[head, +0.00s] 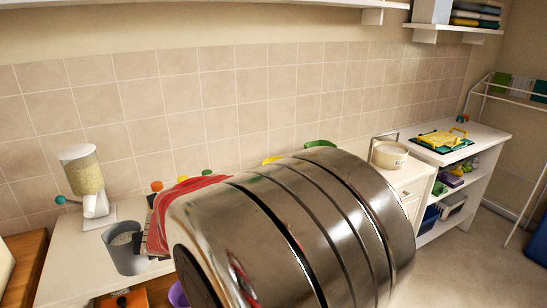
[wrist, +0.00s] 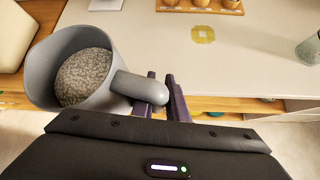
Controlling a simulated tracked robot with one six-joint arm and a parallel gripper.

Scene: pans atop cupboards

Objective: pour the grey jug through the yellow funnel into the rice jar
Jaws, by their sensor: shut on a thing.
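The grey jug (wrist: 36,68) is at the left of the wrist view, filled with pale grains. It also shows in the head view (head: 128,258), at the left by the counter's front edge. My gripper (wrist: 161,78), with dark purple fingers, is shut on the jug's handle (wrist: 138,88). I cannot tell whether the jug touches the counter. A small yellow object (head: 272,159) shows behind the blocked centre of the head view; I cannot tell whether it is the funnel. I cannot make out the rice jar for sure.
A grain dispenser (head: 84,173) stands back left on the white counter (wrist: 255,55). A greenish glass vessel (wrist: 309,48) is at the wrist view's right edge. A small rack (wrist: 204,6) with round items is at its top. A white pot (head: 389,155) stands further right.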

